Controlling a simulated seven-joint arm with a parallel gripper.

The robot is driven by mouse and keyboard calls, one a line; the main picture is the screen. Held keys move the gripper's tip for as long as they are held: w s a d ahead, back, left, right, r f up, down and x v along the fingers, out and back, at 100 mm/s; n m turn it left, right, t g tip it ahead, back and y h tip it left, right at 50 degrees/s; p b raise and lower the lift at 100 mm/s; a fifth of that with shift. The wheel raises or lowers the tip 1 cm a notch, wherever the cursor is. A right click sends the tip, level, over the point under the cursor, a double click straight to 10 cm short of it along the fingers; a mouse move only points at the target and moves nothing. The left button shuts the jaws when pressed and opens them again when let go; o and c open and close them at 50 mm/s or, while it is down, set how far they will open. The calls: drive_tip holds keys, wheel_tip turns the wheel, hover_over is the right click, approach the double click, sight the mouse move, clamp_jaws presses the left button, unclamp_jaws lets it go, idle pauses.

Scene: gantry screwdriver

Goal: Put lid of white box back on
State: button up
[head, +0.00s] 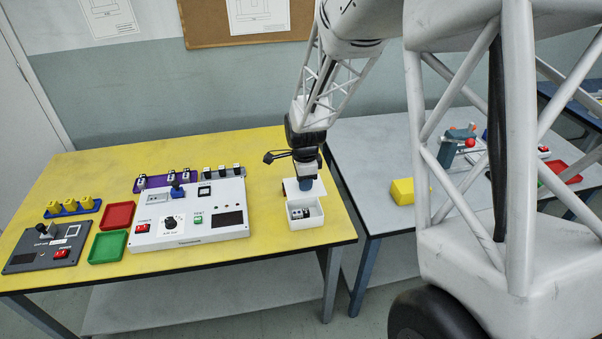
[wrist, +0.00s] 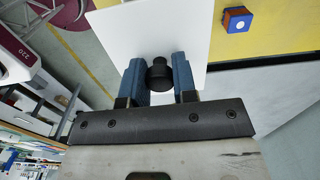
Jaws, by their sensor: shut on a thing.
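The white box (head: 306,223) stands open on the yellow table near its right front corner, with small black and white items (head: 300,213) inside. My gripper (head: 305,184) is above the rear part of the box. In the wrist view my gripper (wrist: 158,82) has its blue fingers shut on the black knob (wrist: 160,70) of the white lid (wrist: 150,32). The lid also shows in the head view (head: 291,188), partly hidden by the gripper, at the rear of the box. I cannot tell whether lid and box touch.
A white control panel (head: 190,237) stands left of the box, with red (head: 117,216) and green (head: 108,246) trays beyond it. The yellow table (head: 265,252) is clear between panel and box. A grey table (head: 365,150) on the right holds a yellow block (head: 403,192).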

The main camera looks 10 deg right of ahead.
drive_tip(key=shift+s+f, duration=0.1)
drive_tip(key=shift+f, duration=0.1)
idle(0.5)
drive_tip(key=shift+f, duration=3.25)
drive_tip(key=shift+f, duration=0.95)
idle(0.6)
drive_tip(key=o, duration=1)
drive_tip(key=shift+r, duration=0.1)
drive_tip(key=shift+r, duration=3.8)
